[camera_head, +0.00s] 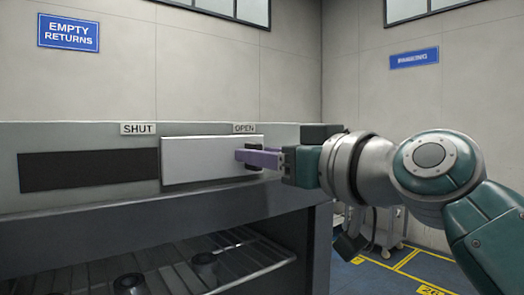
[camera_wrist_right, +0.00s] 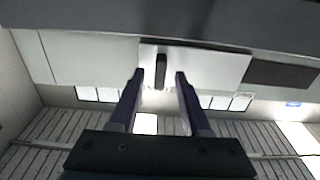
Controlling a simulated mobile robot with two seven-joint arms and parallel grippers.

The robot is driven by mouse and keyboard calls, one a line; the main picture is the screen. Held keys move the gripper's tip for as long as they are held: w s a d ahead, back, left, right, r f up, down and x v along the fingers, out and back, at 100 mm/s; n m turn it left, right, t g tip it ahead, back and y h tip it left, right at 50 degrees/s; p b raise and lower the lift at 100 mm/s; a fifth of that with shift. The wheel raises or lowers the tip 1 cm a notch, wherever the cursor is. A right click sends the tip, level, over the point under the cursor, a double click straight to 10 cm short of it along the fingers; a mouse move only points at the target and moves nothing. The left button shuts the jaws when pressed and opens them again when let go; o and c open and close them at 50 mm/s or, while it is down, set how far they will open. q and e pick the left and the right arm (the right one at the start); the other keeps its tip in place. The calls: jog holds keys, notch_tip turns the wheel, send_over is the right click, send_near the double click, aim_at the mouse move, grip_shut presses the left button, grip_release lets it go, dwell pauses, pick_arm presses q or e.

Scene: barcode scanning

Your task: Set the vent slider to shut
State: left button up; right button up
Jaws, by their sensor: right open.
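The vent slider is a pale sliding plate (camera_head: 205,160) in the front panel of a grey unit. It sits at the right, under the OPEN label (camera_head: 244,128). The SHUT label (camera_head: 138,128) is above the dark vent slot (camera_head: 88,170), which is uncovered. The slider's dark upright handle (camera_wrist_right: 161,72) shows in the right wrist view. My right gripper (camera_head: 246,159) is open at the handle, with its purple fingers one on each side of it. In the right wrist view, gaps show between the fingertips (camera_wrist_right: 160,76) and the handle. My left gripper is not in view.
Below the panel is an open bay with a wire rack (camera_head: 190,272) and dark round items. A blue EMPTY RETURNS sign (camera_head: 69,33) hangs on the wall. A grey cart (camera_head: 385,228) stands behind my right arm on a blue floor with yellow lines.

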grip_shut()
dwell(0.3)
dwell(1.1)
